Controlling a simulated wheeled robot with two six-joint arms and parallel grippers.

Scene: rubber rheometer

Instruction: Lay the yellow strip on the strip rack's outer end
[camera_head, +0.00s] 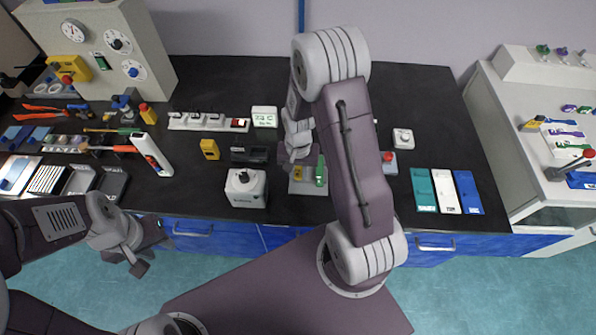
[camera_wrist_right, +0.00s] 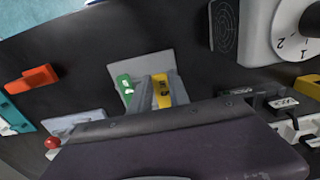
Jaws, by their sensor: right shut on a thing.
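The yellow strip (camera_wrist_right: 162,92) is between the fingers of my right gripper (camera_wrist_right: 160,92) in the right wrist view. It is over or on a light grey plate (camera_wrist_right: 140,66), and I cannot tell whether it touches it. A green strip (camera_wrist_right: 125,86) lies beside it on that plate. In the head view the yellow strip (camera_head: 298,173) and green strip (camera_head: 320,172) show below my right gripper (camera_head: 298,160), partly hidden by my arm. My left gripper (camera_head: 150,248) is open and empty in front of the bench. I cannot clearly tell which item is the strip rack.
Teal, white and blue panels (camera_head: 447,191) lie right of my right arm. A white box with a black knob (camera_head: 245,188) stands left of the plate. A side bench (camera_head: 500,130) at the right holds several coloured strips. Tools crowd the left of the black bench.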

